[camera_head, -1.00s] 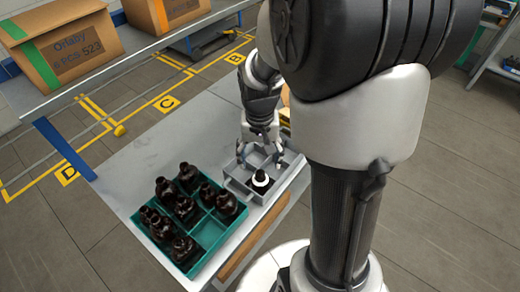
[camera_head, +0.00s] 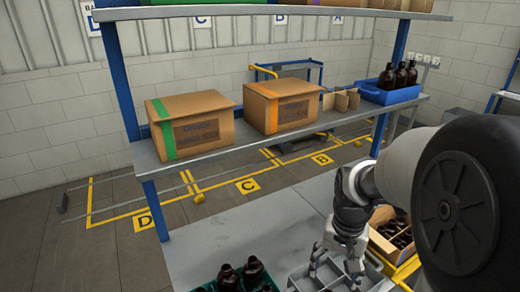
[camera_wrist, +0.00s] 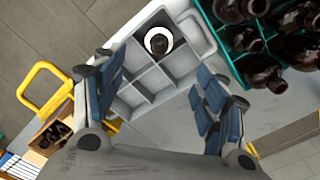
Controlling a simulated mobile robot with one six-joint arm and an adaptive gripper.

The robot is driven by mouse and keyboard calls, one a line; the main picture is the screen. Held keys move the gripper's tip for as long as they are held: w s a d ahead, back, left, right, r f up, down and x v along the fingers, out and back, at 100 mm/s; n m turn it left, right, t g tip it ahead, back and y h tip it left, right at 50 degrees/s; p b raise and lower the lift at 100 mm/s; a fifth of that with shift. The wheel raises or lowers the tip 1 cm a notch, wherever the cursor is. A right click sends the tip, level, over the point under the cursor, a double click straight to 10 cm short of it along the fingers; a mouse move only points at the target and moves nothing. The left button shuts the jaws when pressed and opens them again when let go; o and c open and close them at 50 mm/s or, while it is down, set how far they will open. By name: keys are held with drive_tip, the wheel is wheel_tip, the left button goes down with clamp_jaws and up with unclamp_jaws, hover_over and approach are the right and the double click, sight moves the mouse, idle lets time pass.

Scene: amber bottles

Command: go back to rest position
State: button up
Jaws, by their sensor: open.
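My gripper (camera_head: 338,260) is open and empty over the grey divided tray (camera_head: 300,279) at the bottom of the head view. In the wrist view my gripper (camera_wrist: 160,95) has its two fingers spread wide with nothing between them. The grey tray (camera_wrist: 127,95) lies below, its cells in plain view. One dark bottle (camera_wrist: 158,44) with a white ring around its top stands in a corner cell, apart from the fingers. The other visible cells look empty. That bottle cannot be made out in the head view.
A teal crate (camera_wrist: 243,68) with several dark bottles stands beside the grey tray. On its other side is a yellow bin (camera_head: 405,270) with a cardboard box (camera_head: 381,216) of bottles. A shelf (camera_head: 215,150) behind bears cartons and a blue bin (camera_head: 388,96). The left tabletop (camera_head: 230,235) is clear.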

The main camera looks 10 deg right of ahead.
drive_tip(key=s+a+r+n+t, duration=0.4)
drive_tip(key=s+a+r+n, duration=0.2)
drive_tip(key=s+a+r, duration=0.4)
drive_tip(key=s+r, duration=0.2)
drive_tip(key=s, duration=0.1)
drive_tip(key=shift+s+a+t, duration=0.3)
drive_tip(key=shift+s, duration=0.1)
drive_tip(key=shift+f, duration=0.1)
